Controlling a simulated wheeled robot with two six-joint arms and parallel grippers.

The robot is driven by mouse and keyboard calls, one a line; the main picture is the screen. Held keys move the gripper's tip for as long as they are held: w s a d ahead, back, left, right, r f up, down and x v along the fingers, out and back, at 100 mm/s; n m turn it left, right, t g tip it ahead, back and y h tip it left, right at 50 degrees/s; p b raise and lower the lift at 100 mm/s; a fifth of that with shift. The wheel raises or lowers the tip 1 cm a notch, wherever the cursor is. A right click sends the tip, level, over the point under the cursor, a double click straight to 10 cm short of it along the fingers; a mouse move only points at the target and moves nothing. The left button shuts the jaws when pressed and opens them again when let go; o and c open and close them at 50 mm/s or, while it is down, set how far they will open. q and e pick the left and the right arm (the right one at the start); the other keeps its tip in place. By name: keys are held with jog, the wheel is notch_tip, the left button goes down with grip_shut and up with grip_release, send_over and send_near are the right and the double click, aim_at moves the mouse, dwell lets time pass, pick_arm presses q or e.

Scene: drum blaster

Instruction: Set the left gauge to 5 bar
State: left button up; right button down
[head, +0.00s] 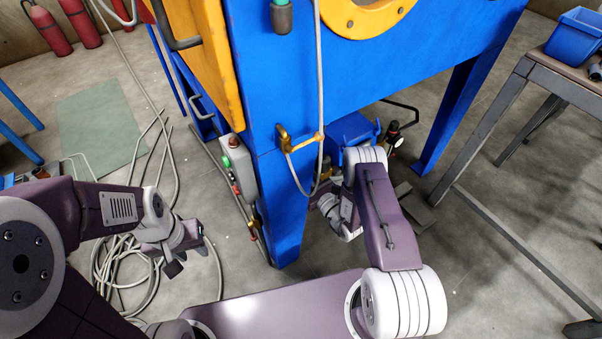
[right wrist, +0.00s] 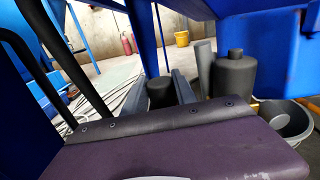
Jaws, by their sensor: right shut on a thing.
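My right gripper (right wrist: 160,94) is low under the blue machine (head: 285,190), its fingers on both sides of a dark round knob (right wrist: 160,90). It is shut on this knob. In the head view my own arm hides most of that gripper. A small regulator with a red and black top (head: 393,130) stands just right of my right arm, with a small pale dial (head: 398,142) beside it. The dial is too small to read, and I cannot tell whether it is the left gauge. My left gripper (head: 182,258) is open and empty above the floor.
A blue box (head: 352,129) sits near my right wrist. Dark grey cylinders (right wrist: 233,75) and a dark basin (right wrist: 287,122) stand close to the right gripper. Hose coils (head: 115,265) lie left of the machine leg. A metal table (head: 560,75) stands at right.

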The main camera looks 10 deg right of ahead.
jog(key=c, duration=1)
grip_release()
jog(key=p+v, duration=0.4)
jog(key=v, duration=0.5)
jog(key=shift+s, duration=0.1)
